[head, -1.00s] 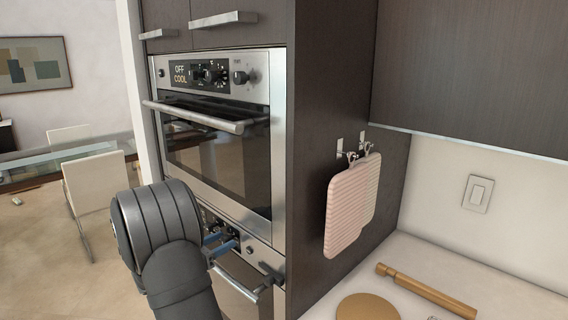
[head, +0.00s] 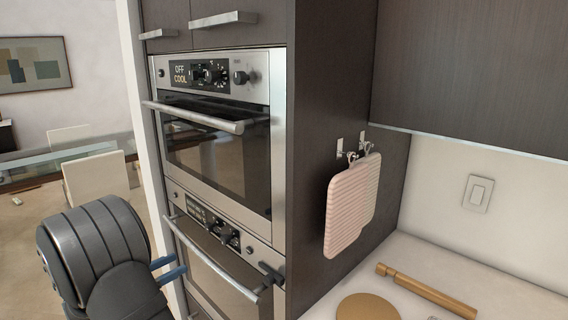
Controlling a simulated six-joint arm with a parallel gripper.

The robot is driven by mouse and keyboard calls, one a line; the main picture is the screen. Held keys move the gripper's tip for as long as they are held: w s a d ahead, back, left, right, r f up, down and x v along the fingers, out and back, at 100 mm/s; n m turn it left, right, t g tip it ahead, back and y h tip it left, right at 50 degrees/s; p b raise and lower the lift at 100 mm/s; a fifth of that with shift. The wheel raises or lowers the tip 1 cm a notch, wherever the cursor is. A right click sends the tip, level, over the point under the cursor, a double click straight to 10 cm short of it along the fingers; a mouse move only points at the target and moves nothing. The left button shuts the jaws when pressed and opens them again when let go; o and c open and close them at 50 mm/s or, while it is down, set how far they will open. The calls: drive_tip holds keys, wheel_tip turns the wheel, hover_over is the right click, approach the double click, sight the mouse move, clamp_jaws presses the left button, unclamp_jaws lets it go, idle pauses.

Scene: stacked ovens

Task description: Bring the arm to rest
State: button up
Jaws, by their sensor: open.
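My gripper (head: 170,268) shows at the lower left of the head view, beyond my dark grey arm. Its two blue fingers point right, apart from each other, with nothing seen between them. The fingers are in front of the left side of the lower oven (head: 215,265), whose door looks shut. I cannot tell how far the fingertips are from it. The upper oven (head: 210,150) is shut, and its display reads "OFF COOL".
Pink oven mitts (head: 350,208) hang from hooks on the dark cabinet side. A rolling pin (head: 428,291) and a round board (head: 367,308) lie on the white counter. A white chair (head: 97,185) and glass table (head: 65,160) stand at the left. Floor between is clear.

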sight(223, 241)
drive_tip(key=x, duration=1.5)
drive_tip(key=shift+w+d, duration=0.1)
drive_tip(key=shift+d, duration=0.05)
drive_tip(key=shift+n, duration=1.7)
drive_tip(key=n, duration=0.9)
drive_tip(key=shift+n, duration=0.4)
drive_tip(key=n, duration=0.4)
drive_tip(key=shift+n, duration=0.4)
